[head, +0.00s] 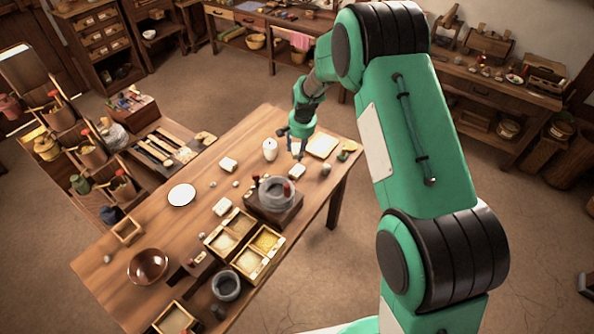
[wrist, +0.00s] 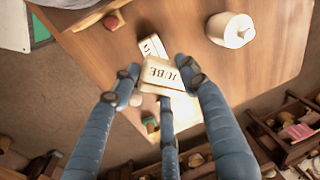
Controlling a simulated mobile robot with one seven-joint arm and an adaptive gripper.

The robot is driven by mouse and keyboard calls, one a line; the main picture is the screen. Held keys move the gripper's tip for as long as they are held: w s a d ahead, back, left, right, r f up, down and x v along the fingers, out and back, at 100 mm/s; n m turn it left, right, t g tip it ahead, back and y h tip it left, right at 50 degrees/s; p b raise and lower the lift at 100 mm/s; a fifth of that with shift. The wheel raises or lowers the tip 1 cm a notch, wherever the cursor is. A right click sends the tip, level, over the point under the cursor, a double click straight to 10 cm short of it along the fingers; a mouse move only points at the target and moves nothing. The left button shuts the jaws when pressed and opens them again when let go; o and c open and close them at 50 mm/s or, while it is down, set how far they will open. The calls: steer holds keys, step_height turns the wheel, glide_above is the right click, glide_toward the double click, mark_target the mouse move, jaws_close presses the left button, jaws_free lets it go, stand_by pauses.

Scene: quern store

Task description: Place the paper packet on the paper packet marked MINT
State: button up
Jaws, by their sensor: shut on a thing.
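My gripper (wrist: 160,82) is shut on a cream paper packet (wrist: 160,72) with dark letters that read like "JUBE". In the head view my gripper (head: 298,148) is above the far end of the table, and the held packet is hard to make out there. A second pale packet (wrist: 152,46) with dark lettering lies just beyond the held one in the wrist view, partly covered by it; its word is not fully legible. In the head view, a small white packet (head: 297,171) lies just below my gripper.
A white lidded jar (head: 270,149) stands close left of my gripper. A grey stone quern (head: 277,192) sits on a wooden base nearer the camera. A flat cream square (head: 321,145) lies at the far edge. A divided tray (head: 244,244) and a copper bowl (head: 148,266) are nearer.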

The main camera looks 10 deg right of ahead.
steer(key=b, duration=0.1)
glide_above(297, 171)
steer(key=shift+s+d+f, duration=0.1)
steer(key=shift+f, duration=1.45)
steer(key=shift+s+d+f, duration=0.1)
steer(key=shift+f, duration=1.45)
steer(key=shift+f+b, duration=0.35)
steer(key=shift+f, duration=1.55)
steer(key=o, duration=1.1)
steer(key=shift+f, duration=0.1)
steer(key=r, duration=0.4)
steer(key=s+r+p, duration=0.1)
steer(key=r, duration=0.7)
steer(key=shift+s+d+p, duration=0.35)
steer(key=shift+s+p, duration=0.05)
steer(key=shift+r, duration=0.1)
